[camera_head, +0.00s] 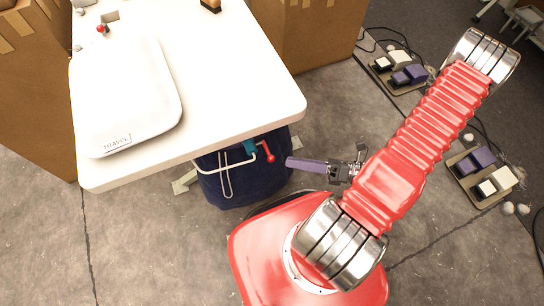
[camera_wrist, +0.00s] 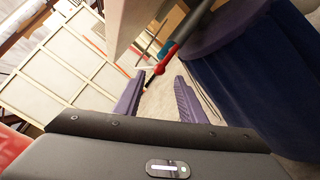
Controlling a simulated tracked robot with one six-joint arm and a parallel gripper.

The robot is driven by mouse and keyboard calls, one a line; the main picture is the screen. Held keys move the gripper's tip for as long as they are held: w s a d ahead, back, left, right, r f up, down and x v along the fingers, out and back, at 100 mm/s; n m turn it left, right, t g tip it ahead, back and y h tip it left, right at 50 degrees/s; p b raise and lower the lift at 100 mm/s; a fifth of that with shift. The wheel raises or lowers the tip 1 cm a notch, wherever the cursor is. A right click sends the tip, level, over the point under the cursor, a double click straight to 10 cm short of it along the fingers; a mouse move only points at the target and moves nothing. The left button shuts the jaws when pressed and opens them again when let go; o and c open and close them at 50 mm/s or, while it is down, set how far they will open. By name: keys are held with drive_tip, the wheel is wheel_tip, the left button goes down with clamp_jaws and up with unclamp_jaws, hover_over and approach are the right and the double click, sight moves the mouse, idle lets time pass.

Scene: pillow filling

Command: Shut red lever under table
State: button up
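The red lever (camera_head: 268,152) sticks out below the front edge of the white table (camera_head: 225,75), beside a teal fitting (camera_head: 250,147) on a bent white pipe. My gripper (camera_head: 290,163), with purple fingers, is just right of the lever in the head view. In the wrist view my gripper (camera_wrist: 156,82) is open, its two fingers apart. The red lever (camera_wrist: 160,68) shows just ahead of the fingertips, roughly in line with the gap between them. No contact with the lever can be made out.
A dark blue cloth bag (camera_head: 235,188) hangs under the table, close to the lever, and fills the right of the wrist view. A white pillow (camera_head: 125,95) lies on the table. Cardboard boxes (camera_head: 300,40) stand behind. Foot pedals (camera_head: 400,72) lie on the floor at right.

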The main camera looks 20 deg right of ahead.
sight(271, 158)
drive_tip(key=shift+x, duration=3.95)
drive_tip(key=shift+c, duration=0.6)
clamp_jaws()
drive_tip(key=shift+d, duration=0.2)
drive_tip(key=shift+a, duration=0.15)
